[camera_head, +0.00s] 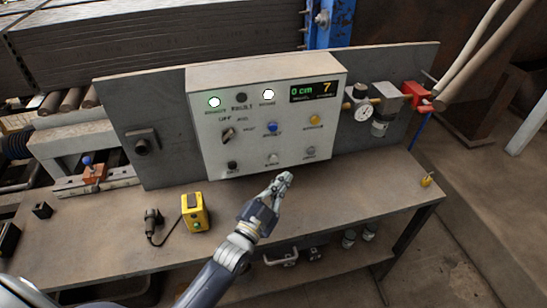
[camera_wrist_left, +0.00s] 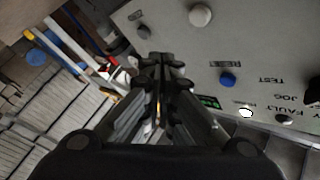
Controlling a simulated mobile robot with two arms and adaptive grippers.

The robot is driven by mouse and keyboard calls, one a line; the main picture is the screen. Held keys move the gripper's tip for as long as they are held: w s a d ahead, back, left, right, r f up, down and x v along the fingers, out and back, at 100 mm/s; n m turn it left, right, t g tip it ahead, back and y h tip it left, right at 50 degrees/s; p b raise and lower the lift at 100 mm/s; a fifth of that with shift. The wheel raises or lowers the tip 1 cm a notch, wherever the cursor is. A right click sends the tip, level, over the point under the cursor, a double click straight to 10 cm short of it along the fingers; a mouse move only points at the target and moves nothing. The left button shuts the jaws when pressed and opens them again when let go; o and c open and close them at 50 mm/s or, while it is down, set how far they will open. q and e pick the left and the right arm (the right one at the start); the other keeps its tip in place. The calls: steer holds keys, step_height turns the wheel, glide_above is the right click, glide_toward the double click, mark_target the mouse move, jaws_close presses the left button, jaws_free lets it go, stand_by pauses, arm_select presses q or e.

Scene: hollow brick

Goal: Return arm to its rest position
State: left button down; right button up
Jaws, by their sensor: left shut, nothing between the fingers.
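My left arm reaches in from the bottom left in the head view. Its gripper (camera_head: 284,179) is shut and empty, in front of the lower part of a grey control panel (camera_head: 240,145). In the left wrist view the shut fingers (camera_wrist_left: 163,75) point toward the panel face, which fills the upper right. A gap or contact between fingertips and panel cannot be told for sure. My right gripper is not in view.
The panel stands on a workbench (camera_head: 330,205). A yellow box (camera_head: 195,212) and a dark corded device (camera_head: 153,218) lie on it, left of my arm. A gauge (camera_head: 363,111) and red valve (camera_head: 415,95) are at right. The bench's right side is mostly clear, with a small yellow item (camera_head: 427,180).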

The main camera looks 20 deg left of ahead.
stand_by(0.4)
arm_select(q)
steer(key=s+f+n+g+y, duration=0.2)
steer(key=s+f+n+g, duration=0.2)
steer(key=s+f+g, duration=0.5)
steer(key=s+a+n+g+y, duration=0.1)
steer(key=s+a+n+g, duration=0.15)
steer(key=s, duration=0.75)
steer(key=s+a+n+g+y, duration=0.15)
steer(key=s+g, duration=0.25)
steer(key=s, duration=0.7)
step_height(320, 180, down, 29)
steer(key=s+g+b, duration=0.2)
steer(key=s+a+f+b, duration=0.1)
steer(key=s+a+f, duration=0.2)
steer(key=s+f, duration=1.3)
steer(key=shift+s+f+m+g+h, duration=0.35)
steer(key=shift+s+f+m, duration=0.05)
steer(key=shift+f, duration=0.25)
